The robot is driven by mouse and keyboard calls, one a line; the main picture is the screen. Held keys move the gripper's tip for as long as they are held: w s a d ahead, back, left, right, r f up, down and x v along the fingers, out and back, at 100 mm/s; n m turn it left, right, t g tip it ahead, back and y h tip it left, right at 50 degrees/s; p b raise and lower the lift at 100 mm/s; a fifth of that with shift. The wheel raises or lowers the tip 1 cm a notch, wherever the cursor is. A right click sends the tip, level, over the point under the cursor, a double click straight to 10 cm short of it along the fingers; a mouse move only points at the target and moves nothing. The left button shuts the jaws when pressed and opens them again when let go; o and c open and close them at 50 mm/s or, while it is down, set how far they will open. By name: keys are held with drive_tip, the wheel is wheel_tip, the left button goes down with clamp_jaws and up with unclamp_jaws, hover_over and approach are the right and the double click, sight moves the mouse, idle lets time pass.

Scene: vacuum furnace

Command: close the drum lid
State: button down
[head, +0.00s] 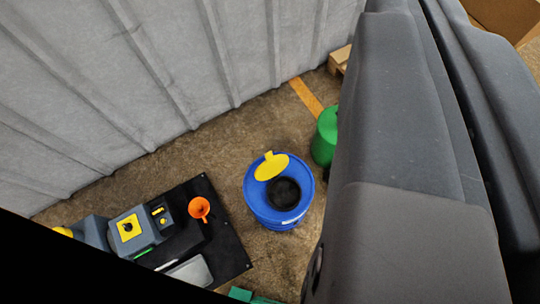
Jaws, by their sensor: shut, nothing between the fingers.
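A blue drum (262,209) stands on the floor near the middle of the view. Its yellow lid (271,167) is open, at the far-left side of a dark round opening (284,193) in the drum top. The lid has a small yellow tab on its far edge. The opening is uncovered. Large dark grey parts of my arm fill the right side of the view. My gripper's fingers do not show, and nothing is seen touching the lid.
A green container (324,137) stands right of the drum, partly hidden by my arm. A black mat (233,246) at lower left bears an orange funnel (199,208) and grey-yellow equipment (132,233). A ribbed grey wall (120,75) runs behind. Brown floor lies around the drum.

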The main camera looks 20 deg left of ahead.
drive_tip(key=w+a+f+n+g+y+b, duration=0.1)
drive_tip(key=w+a+f+n+g, duration=0.2)
drive_tip(key=w+f, duration=0.95)
drive_tip(key=w+a+f+n+g+y, duration=0.1)
drive_tip(key=w+a+f+g, duration=0.35)
drive_tip(key=w+f, duration=0.8)
drive_tip(key=w+a+f+n+g+b, duration=0.1)
drive_tip(key=w+a+f, duration=0.15)
drive_tip(key=f, duration=0.85)
drive_tip(key=w+a+f+n+g, duration=0.2)
drive_tip(key=a+f, duration=0.2)
drive_tip(key=f, duration=0.8)
drive_tip(key=w+a+f+n+g+b, duration=0.1)
drive_tip(key=a+f+b, duration=0.1)
drive_tip(key=f, duration=1.2)
drive_tip(key=a+f+n+g+b, duration=0.1)
drive_tip(key=a+f+g, duration=0.15)
drive_tip(key=f, duration=1.15)
drive_tip(key=shift+s+d+r+t+h+b, duration=0.15)
drive_tip(key=shift+s+d+r+t+b, duration=0.15)
drive_tip(key=shift+s+d, duration=0.35)
drive_tip(key=shift+s+d+r+t+h+b, duration=0.2)
drive_tip(key=shift+s+d+r+b, duration=0.1)
drive_tip(key=shift+s+d, duration=0.35)
